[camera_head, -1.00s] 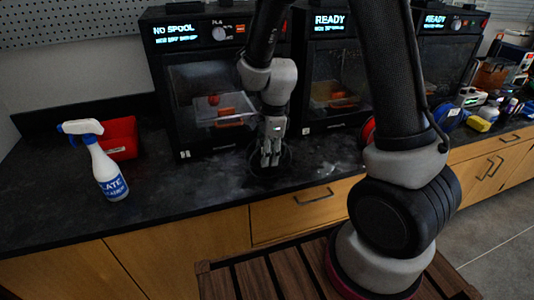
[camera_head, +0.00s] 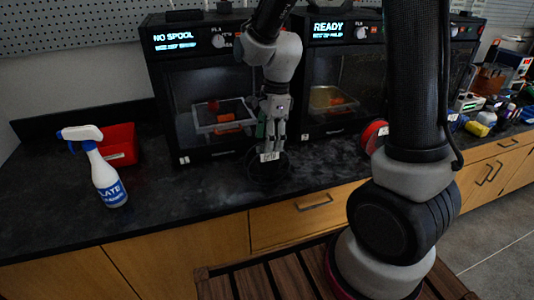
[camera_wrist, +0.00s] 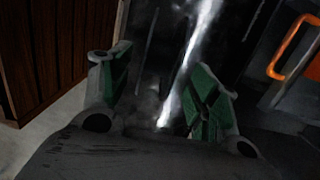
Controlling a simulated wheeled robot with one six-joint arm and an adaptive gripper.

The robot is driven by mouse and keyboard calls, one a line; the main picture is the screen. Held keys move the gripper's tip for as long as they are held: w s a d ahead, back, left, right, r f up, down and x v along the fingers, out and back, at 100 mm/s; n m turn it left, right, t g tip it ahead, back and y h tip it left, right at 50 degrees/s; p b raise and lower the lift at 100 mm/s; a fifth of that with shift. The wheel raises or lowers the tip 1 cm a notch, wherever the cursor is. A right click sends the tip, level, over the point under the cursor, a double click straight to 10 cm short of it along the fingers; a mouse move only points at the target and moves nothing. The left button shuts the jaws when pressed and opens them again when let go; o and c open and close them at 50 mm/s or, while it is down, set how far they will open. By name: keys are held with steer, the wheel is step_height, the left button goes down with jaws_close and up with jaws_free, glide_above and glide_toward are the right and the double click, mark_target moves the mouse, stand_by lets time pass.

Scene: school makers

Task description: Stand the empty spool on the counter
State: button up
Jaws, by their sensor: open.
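A black spool (camera_head: 266,178) with a small white label is on the dark counter (camera_head: 190,205) in front of the left printer. It is hard to make out against the dark counter, so I cannot tell whether it stands on edge or lies flat. My gripper (camera_head: 271,143) points down just above and behind the label, with its fingers apart. I cannot tell whether the fingers touch the spool. In the wrist view, the green-padded fingers (camera_wrist: 160,90) are spread, with a dark area and a bright streak between them. The spool is not clear there.
A printer (camera_head: 205,100) showing "NO SPOOL" stands close behind my gripper, beside one showing "READY" (camera_head: 335,90). A spray bottle (camera_head: 108,178) and red bin (camera_head: 120,145) stand at left. A red spool (camera_head: 374,136) is at right. The left front counter is clear.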

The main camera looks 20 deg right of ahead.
steer(key=r, duration=0.4)
steer(key=shift+d+r, duration=0.2)
steer(key=shift+d, duration=0.1)
steer(key=s+d+r+n+t, duration=0.2)
steer(key=s+d+r+n, duration=0.4)
steer(key=s+n, duration=0.3)
steer(key=s+d+r+n+t+h, duration=0.1)
steer(key=s+d+r+n+t, duration=0.1)
steer(key=s+d+r+n, duration=0.4)
steer(key=s+d+n, duration=0.1)
steer(key=s+n, duration=0.2)
steer(key=s, duration=0.1)
steer(key=shift+d+r, duration=0.15)
steer(key=shift+d, duration=0.25)
